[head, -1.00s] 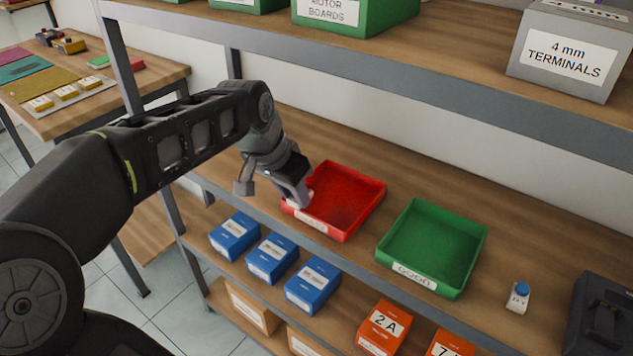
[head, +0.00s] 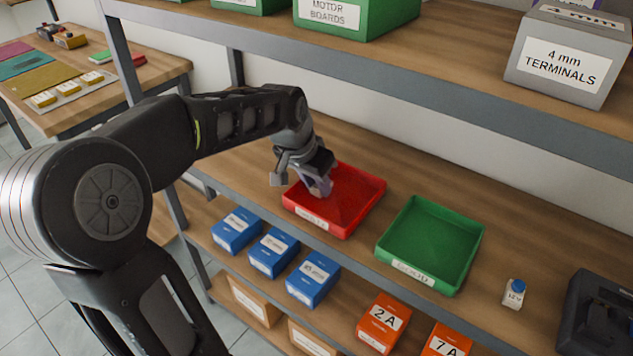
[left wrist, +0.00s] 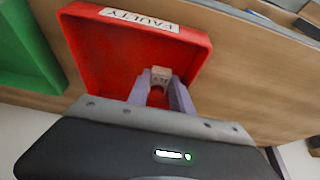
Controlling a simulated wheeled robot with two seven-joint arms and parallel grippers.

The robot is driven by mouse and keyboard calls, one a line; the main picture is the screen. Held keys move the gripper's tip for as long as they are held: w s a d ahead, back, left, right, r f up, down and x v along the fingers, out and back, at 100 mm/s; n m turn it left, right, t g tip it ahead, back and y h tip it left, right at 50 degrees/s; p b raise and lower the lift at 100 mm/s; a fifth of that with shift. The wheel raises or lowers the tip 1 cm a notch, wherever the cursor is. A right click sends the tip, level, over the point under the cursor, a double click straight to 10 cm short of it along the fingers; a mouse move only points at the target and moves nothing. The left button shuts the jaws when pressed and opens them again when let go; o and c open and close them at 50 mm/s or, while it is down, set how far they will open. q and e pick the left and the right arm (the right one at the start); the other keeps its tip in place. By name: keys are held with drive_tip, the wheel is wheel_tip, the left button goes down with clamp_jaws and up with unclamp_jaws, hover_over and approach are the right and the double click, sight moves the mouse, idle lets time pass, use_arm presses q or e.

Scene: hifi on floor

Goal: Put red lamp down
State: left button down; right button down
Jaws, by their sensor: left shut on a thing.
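The red tray (head: 362,200) with a "FAULTY" label stands on the middle shelf; it also shows in the left wrist view (left wrist: 105,55). My left gripper (head: 322,188) reaches down into this tray, near its left side. In the left wrist view its pale purple fingers (left wrist: 160,92) are shut on a small piece, which I take to be the red lamp (left wrist: 160,74). Only a small beige part of it shows clearly; its red part cannot be told from the tray. Whether it touches the tray floor I cannot tell. My right gripper is not in view.
An empty green tray (head: 432,243) stands to the right of the red one. An upper shelf (head: 440,85) runs above. Blue boxes (head: 275,252) stand on the shelf below.

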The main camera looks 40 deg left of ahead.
use_arm(q)
drive_tip(key=shift+f, duration=0.2)
drive_tip(key=shift+f, duration=0.15)
drive_tip(key=c, duration=1.1)
unclamp_jaws()
drive_tip(key=shift+c, duration=0.2)
drive_tip(key=shift+r, duration=0.4)
drive_tip(key=v, duration=1.1)
drive_tip(key=shift+s+r, duration=0.2)
drive_tip(key=shift+r, duration=0.15)
